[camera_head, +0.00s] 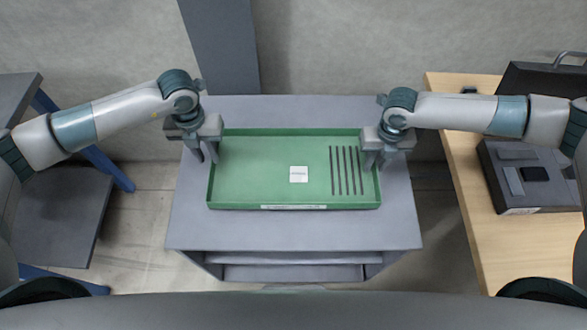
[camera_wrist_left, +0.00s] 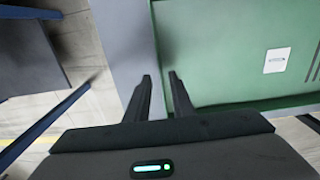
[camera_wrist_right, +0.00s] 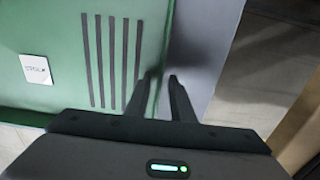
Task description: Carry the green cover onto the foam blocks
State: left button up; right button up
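The green cover (camera_head: 270,180) is a shallow rectangular tray shape with raised walls, lying on a grey cabinet top. It carries a white label and several dark slots on its right. My left gripper (camera_head: 206,156) is at the cover's left wall. In the left wrist view, its fingers (camera_wrist_left: 159,76) stand astride that wall with a gap between them. My right gripper (camera_head: 372,159) is at the right wall. In the right wrist view, its fingers (camera_wrist_right: 160,77) also straddle the wall, apart. Both look open. I cannot identify any foam blocks.
The grey cabinet (camera_head: 290,232) has bare top around the cover. A wooden table (camera_head: 462,185) at the right holds a dark case (camera_head: 530,175). A grey bench (camera_head: 60,215) with blue legs stands at the left. Floor gaps separate them from the cabinet.

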pick_arm(q)
notch_tip(320, 180, up, 7)
dwell(0.3)
jog(key=shift+r, duration=0.1)
pick_arm(e)
jog(key=shift+r, duration=0.1)
notch_tip(320, 180, up, 12)
dwell(0.8)
pick_arm(q)
jog(key=shift+s, duration=0.15)
pick_arm(e)
jog(key=shift+s+f, duration=0.1)
jog(key=shift+f, duration=0.1)
